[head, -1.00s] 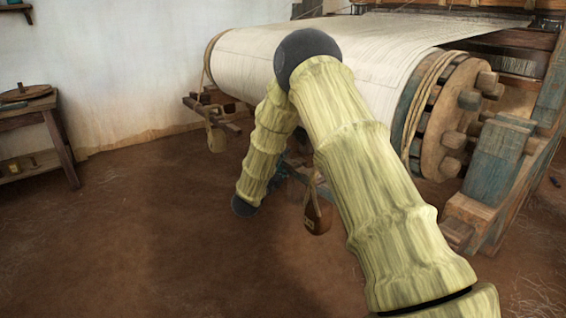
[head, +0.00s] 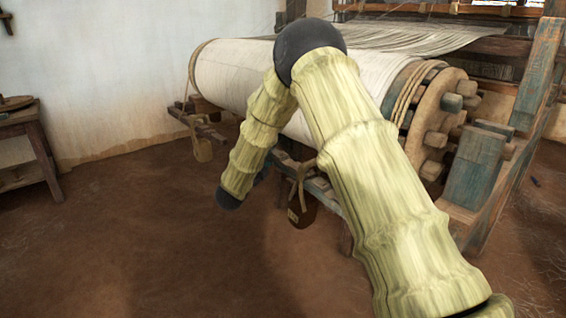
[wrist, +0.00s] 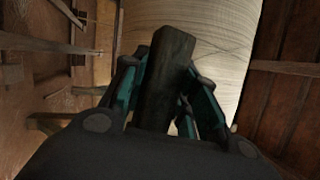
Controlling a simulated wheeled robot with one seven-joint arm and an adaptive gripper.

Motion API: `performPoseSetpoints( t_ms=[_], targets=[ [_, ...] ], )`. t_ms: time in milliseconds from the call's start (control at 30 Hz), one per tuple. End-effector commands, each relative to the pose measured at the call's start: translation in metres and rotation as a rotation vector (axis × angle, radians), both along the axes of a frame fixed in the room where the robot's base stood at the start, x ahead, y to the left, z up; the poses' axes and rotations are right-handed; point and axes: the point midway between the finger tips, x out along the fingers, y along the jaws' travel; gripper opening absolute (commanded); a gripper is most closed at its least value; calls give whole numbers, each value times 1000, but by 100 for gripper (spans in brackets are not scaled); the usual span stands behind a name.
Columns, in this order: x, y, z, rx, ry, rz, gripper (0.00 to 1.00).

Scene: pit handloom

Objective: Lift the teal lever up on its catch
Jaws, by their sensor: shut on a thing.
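The lever shows in the wrist view as a dark, faintly greenish squared bar (wrist: 168,70). It stands between the two teal fingers of my gripper (wrist: 166,95), which are shut on it. Its top end sticks out beyond the fingers; its lower part is hidden by my gripper body. In the head view my own arm covers the lever and nearly all of my gripper, in front of the cloth roll. The catch cannot be made out in either view.
The cloth roll (head: 232,72) and its pegged wheel (head: 432,128) lie behind my arm. A stone weight (head: 302,214) hangs by the low beam, another (head: 202,151) farther left. A blue-worn post (head: 474,168) stands right. A small table (head: 36,140) is at left; the floor between is clear.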

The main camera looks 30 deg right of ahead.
Motion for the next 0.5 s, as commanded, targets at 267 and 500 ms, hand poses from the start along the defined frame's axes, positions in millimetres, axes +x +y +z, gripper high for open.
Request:
performPoseSetpoints(
  t_ms=[267,500],
  targets=[
    [1,4,-4,2,6,4,0],
    [0,3,-4,2,6,3,52]
  ],
)
